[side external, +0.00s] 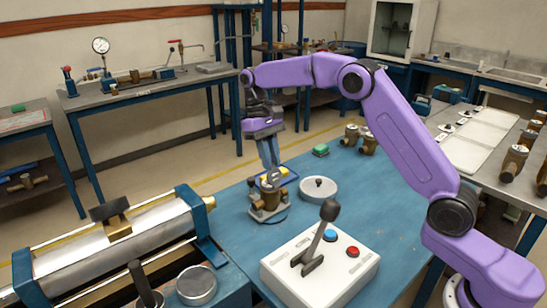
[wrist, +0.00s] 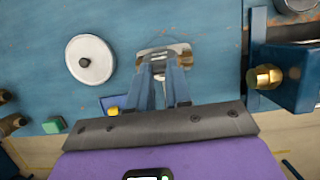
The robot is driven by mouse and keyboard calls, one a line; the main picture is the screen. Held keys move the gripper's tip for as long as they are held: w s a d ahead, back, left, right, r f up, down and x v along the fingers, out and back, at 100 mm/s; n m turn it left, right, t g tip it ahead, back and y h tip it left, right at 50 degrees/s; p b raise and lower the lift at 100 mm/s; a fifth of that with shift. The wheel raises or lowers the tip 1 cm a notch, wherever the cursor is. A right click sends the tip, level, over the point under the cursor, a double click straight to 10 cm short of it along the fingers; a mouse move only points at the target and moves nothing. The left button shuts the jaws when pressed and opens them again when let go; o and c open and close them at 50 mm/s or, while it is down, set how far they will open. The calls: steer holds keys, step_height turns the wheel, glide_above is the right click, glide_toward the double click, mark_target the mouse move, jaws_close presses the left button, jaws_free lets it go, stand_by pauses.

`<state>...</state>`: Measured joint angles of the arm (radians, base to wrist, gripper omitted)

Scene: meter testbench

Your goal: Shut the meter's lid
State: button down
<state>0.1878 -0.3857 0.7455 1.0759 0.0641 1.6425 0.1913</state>
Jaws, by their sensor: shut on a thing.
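The meter (side external: 267,212) is a squat brass and grey body standing on the blue bench; in the wrist view (wrist: 184,60) its top end and brass sides show just beyond my fingers. My gripper (side external: 271,182) points down over the meter, with its fingertips at the meter's top. In the wrist view my gripper (wrist: 164,84) has its two fingers close together around a thin grey piece, which looks like the meter's lid (wrist: 159,92). The fingers hide most of the lid, so its exact angle cannot be told.
A round white disc with a dark knob (side external: 318,189) lies right of the meter. A white control box (side external: 320,265) with a tall black lever stands in front. A silver cylinder rig (side external: 130,245) is at left. A small green block (side external: 321,150) and brass fittings (side external: 368,143) lie behind.

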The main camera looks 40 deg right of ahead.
steer(key=shift+w+f+g, duration=0.4)
steer(key=shift+w+g, duration=0.35)
steer(key=shift+g, duration=0.15)
steer(key=shift+w, duration=0.1)
steer(key=c, duration=1)
jaws_free()
steer(key=shift+c, duration=0.2)
steer(key=shift+s+r, duration=0.15)
steer(key=shift+s, duration=0.05)
